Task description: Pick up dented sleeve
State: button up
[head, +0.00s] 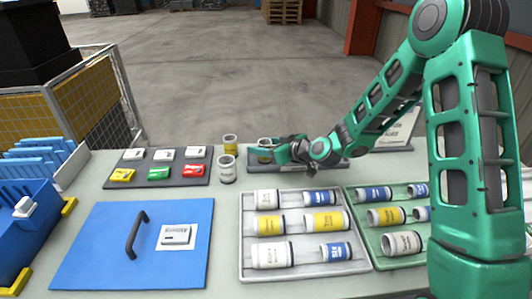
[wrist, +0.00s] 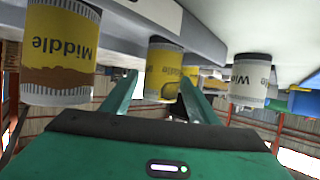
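My gripper (wrist: 160,98) is open. In the wrist view, which is upside down, a yellow sleeve (wrist: 163,60) shows between the fingers but farther off, with no visible contact. A nearer yellow sleeve marked "Middle" (wrist: 60,45) stands outside the left finger; it has a ragged brown patch and a white rim. A white sleeve (wrist: 250,80) is at the right. In the head view my gripper (head: 268,153) points left at the back of the table, partly covering a sleeve (head: 265,143). A yellow sleeve (head: 230,143) and a white sleeve (head: 227,172) stand to its left. I cannot tell which is dented.
A grey tray (head: 245,262) and a green tray (head: 378,252) hold lying sleeves in front. A dark board (head: 133,184) with small boxes is left of the standing sleeves. A blue panel (head: 100,255) with a handle is at front left.

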jog(key=c, duration=1.1)
jog(key=shift+r, duration=0.1)
